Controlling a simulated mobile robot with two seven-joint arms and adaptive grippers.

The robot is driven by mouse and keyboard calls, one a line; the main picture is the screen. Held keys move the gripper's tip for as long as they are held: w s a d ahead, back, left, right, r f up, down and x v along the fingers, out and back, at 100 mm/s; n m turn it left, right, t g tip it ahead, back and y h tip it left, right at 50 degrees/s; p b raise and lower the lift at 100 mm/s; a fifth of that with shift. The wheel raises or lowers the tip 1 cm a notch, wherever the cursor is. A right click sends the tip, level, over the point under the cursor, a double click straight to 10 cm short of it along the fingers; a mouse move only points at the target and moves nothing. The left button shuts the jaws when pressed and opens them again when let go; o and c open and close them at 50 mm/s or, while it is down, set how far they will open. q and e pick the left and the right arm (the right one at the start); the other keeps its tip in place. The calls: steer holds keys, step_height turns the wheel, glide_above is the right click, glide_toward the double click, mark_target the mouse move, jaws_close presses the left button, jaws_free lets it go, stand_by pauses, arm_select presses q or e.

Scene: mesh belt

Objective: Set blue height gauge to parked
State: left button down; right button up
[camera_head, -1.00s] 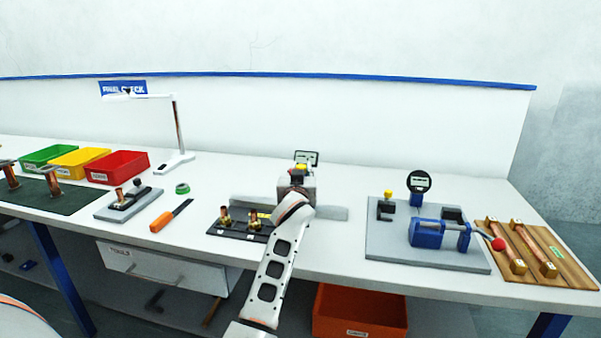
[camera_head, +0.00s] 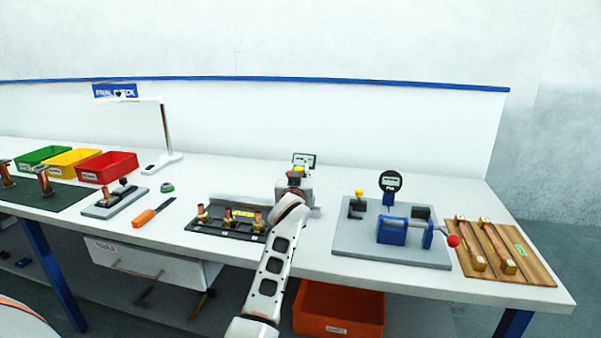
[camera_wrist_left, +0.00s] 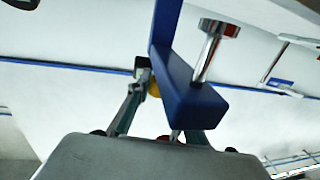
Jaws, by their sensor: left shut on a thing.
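The blue height gauge shows its display (camera_head: 304,160) and a yellow part just above my left gripper (camera_head: 295,182) in the head view. The gripper hides most of its body. It stands near the right end of a grey rail (camera_head: 238,205) behind a black plate. In the left wrist view, the gauge's blue arm (camera_wrist_left: 188,92) with a silver rod lies in front of my left gripper (camera_wrist_left: 165,128), which is shut on the gauge. The exact grip contact is hidden. My right gripper is not in view.
The black plate (camera_head: 213,231) carries several brass-and-copper fittings left of my arm. A grey fixture plate (camera_head: 352,245) with a dial gauge stands right, then a wooden board (camera_head: 525,263). An orange-handled tool (camera_head: 152,213) lies left.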

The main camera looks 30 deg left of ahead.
arm_select(q)
steer(key=shift+d, duration=0.25)
steer(key=c, duration=2)
jaws_free()
steer(key=shift+o, duration=1.2)
steer(key=shift+w+d, duration=0.1)
steer(key=shift+d, duration=0.05)
steer(key=shift+r, duration=0.15)
step_height(320, 180, up, 10)
